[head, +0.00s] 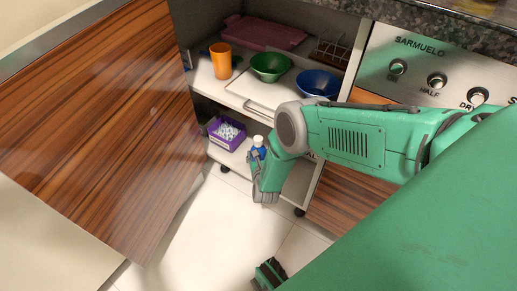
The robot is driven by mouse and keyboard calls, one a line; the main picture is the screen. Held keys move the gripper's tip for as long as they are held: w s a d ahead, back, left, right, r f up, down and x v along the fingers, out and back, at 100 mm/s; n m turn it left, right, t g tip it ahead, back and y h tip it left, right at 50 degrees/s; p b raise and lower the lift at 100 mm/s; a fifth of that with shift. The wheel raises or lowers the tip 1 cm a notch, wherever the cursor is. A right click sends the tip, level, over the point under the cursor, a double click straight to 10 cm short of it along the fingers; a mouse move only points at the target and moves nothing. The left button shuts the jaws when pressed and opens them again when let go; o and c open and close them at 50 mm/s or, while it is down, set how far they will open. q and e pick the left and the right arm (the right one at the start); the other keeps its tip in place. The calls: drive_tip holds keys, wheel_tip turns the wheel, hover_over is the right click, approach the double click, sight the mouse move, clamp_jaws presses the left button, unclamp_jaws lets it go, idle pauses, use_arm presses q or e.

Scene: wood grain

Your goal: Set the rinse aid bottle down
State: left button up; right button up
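The purple box (226,134) of pale tablets stands on the lower shelf. The upper shelf holds an orange cup (221,60), green bowl (270,66), blue bowl (319,84) and red tray (264,33). A wooden door (100,120) stands open at left. Tiled floor (215,225) is clear below.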

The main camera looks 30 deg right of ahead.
drive_tip(key=o, duration=1.4)
drive_tip(key=shift+d, duration=0.1)
drive_tip(key=shift+a, duration=0.2)
drive_tip(key=p+v, duration=0.6)
drive_tip(key=v, duration=0.6)
drive_tip(key=shift+s, duration=0.1)
